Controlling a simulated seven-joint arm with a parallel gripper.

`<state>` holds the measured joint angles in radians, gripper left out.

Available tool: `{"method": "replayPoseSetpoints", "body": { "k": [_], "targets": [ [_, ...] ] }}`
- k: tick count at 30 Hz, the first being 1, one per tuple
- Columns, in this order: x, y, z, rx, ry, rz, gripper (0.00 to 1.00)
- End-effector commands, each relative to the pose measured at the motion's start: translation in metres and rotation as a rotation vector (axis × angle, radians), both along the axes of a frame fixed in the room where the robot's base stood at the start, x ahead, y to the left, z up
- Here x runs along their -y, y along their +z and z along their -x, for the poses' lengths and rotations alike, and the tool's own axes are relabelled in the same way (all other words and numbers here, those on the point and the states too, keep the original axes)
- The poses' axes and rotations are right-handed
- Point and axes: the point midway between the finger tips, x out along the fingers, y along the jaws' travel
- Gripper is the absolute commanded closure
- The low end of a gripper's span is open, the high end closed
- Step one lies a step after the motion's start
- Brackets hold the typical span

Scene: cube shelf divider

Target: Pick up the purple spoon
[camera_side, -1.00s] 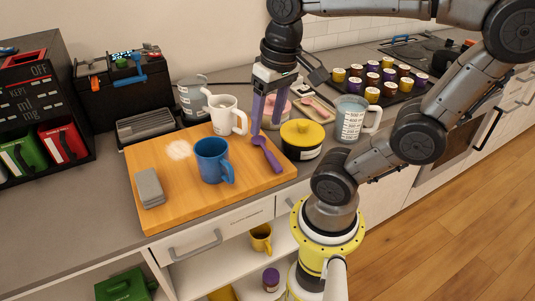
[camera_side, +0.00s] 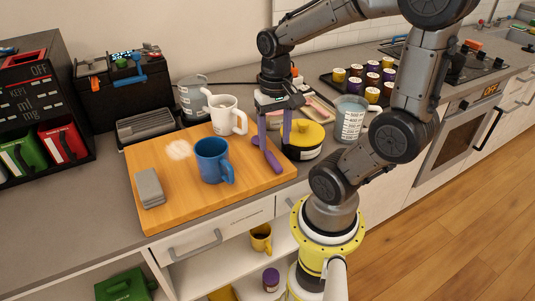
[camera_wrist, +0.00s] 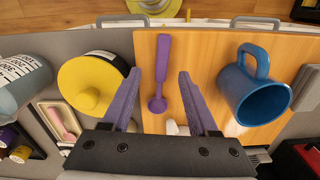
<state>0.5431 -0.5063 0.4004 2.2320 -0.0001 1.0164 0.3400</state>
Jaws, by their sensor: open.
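The purple spoon (camera_wrist: 162,70) lies on the wooden cutting board (camera_side: 165,208), near the board's right edge. In the side view the spoon (camera_side: 276,165) is partly hidden behind my gripper's purple fingers. My gripper (camera_side: 272,148) points down over the spoon, fingers apart. In the wrist view the spoon lies between the two fingers of my gripper (camera_wrist: 169,75), closer to the left one, its bowl nearest me and its handle pointing away. Nothing is held. I cannot tell exactly how far the fingertips are above the board.
A yellow-lidded pot (camera_side: 303,137) stands close to the right of my gripper. A blue mug (camera_side: 212,160) stands on the board to the left. A white mug (camera_side: 225,115) is behind. A grey measuring cup (camera_side: 349,120) stands further right. The board's front is clear.

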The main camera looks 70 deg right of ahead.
Motion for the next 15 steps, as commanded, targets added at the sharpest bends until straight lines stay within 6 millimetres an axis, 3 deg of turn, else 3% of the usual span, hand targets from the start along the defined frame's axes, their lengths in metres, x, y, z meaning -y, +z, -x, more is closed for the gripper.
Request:
{"method": "replayPoseSetpoints", "body": {
  "k": [15],
  "targets": [
    [0.003,-0.053,-0.007,-0.001,0.000,-0.001,0.40]
  ]
}}
